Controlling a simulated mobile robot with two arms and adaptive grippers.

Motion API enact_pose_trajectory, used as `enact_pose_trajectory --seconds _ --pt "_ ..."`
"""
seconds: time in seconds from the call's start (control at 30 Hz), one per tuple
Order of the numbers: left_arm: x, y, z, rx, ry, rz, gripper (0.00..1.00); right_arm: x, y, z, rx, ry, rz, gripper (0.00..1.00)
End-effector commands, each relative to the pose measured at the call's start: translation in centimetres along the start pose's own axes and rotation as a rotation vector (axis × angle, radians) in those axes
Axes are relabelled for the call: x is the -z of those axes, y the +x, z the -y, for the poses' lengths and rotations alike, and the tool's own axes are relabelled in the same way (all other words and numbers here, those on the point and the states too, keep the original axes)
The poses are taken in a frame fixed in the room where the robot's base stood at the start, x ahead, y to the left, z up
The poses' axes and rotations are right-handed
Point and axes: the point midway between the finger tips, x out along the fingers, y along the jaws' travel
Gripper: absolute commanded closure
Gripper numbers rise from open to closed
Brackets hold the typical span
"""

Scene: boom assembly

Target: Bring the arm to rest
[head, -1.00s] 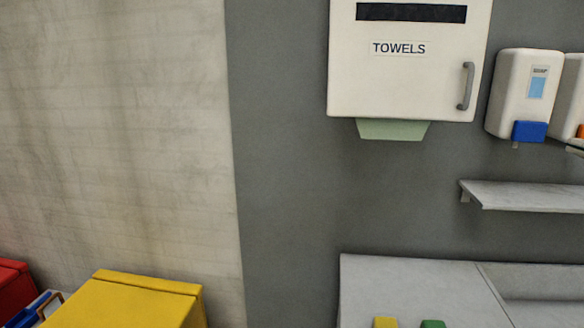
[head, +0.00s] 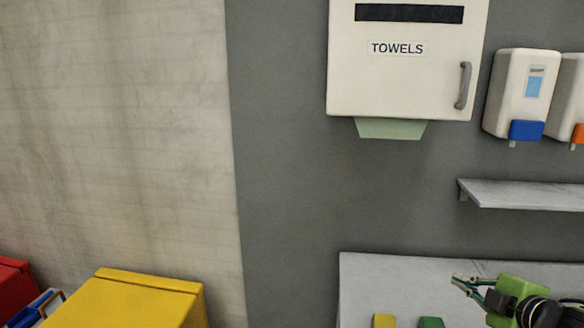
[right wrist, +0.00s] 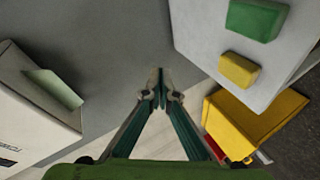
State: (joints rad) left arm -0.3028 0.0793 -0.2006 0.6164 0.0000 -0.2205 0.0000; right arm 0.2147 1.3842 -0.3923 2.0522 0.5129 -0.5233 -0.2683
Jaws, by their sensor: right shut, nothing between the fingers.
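My right gripper (head: 462,284) comes in at the lower right of the head view, over the light grey counter (head: 375,285). It points left, and its green housing shows behind the fingers. In the right wrist view its fingertips (right wrist: 158,85) meet with nothing between them. It is shut and empty, and it appears clear of the things around it. My left gripper is not in view.
A towel dispenser (head: 407,75) hangs on the grey wall, with a soap dispenser (head: 520,95) and a shelf (head: 520,194) to its right. A yellow bin (head: 130,303) and a red bin (head: 12,290) stand lower left. Yellow (head: 384,321) and green (head: 431,322) blocks show at the counter's front.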

Motion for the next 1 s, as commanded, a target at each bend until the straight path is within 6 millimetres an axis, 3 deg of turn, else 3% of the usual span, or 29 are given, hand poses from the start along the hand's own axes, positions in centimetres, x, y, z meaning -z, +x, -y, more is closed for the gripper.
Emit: enact_pose_trajectory --seconds 0.03,0.2,0.37,0.5,0.7,1.0 --pt "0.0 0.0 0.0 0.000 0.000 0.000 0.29 1.1 0.7 4.1 0.047 0.060 0.000 1.00" --pt "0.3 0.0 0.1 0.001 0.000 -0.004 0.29 3.4 0.5 14.6 0.168 0.243 0.060 1.00" --pt "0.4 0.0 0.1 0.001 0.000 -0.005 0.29 5.0 -1.6 22.9 0.263 0.434 0.160 1.00" --pt "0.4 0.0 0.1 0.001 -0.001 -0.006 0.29 5.8 -4.9 29.0 0.336 0.614 0.285 1.00" --pt "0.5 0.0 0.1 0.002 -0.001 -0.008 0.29 6.0 -9.9 35.0 0.413 0.829 0.477 1.00" --pt "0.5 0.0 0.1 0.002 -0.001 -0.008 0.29 6.2 -16.6 40.4 0.488 1.049 0.721 1.00"
